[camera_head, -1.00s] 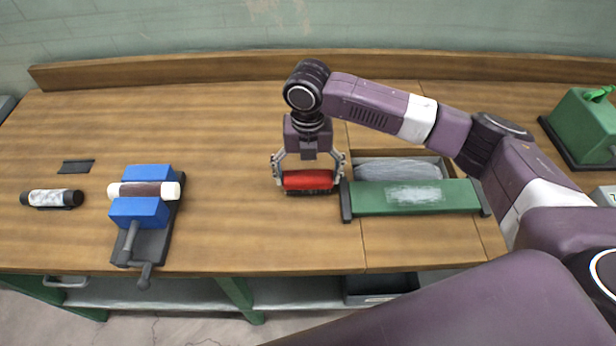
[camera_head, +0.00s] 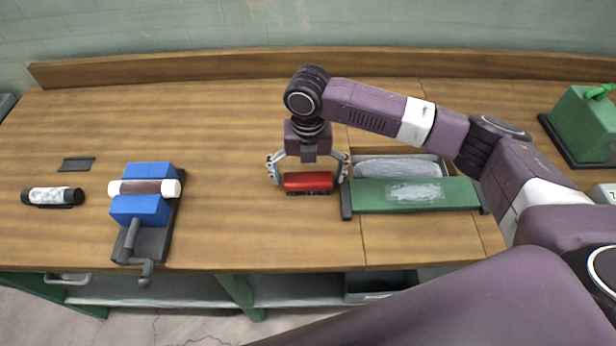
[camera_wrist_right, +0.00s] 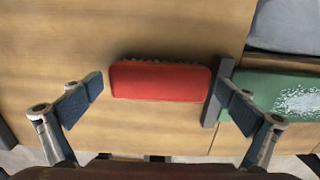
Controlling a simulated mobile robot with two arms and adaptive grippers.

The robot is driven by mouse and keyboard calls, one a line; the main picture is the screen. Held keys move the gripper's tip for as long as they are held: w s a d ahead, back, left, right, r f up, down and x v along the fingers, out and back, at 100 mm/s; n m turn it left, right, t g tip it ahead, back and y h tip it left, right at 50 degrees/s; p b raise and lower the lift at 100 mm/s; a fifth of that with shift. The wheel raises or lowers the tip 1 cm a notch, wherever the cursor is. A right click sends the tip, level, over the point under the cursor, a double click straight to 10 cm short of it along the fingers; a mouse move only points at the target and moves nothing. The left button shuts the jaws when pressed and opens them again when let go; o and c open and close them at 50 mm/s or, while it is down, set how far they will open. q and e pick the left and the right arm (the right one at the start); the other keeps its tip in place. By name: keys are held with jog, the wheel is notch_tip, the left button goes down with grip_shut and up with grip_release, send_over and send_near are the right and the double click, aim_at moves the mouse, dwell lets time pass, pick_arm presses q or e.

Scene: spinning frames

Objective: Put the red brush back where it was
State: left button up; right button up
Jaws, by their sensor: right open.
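The red brush (camera_head: 308,182) lies on the wooden bench, red back up, with dark bristles under its edge. It also shows in the right wrist view (camera_wrist_right: 160,81). My right gripper (camera_head: 308,176) is above the brush with its fingers spread to either side. The left gripper is not in view.
A green board (camera_head: 460,195) with a whitish patch stands close right of the brush, before a grey fibre-filled tray (camera_head: 446,160). A blue vise (camera_head: 140,209) clamps a roller at left. Bench between is clear.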

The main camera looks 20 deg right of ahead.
aim_at(308, 178)
notch_tip(308, 178, up, 12)
jog(key=b, duration=0.2)
jog(key=shift+b, duration=0.3)
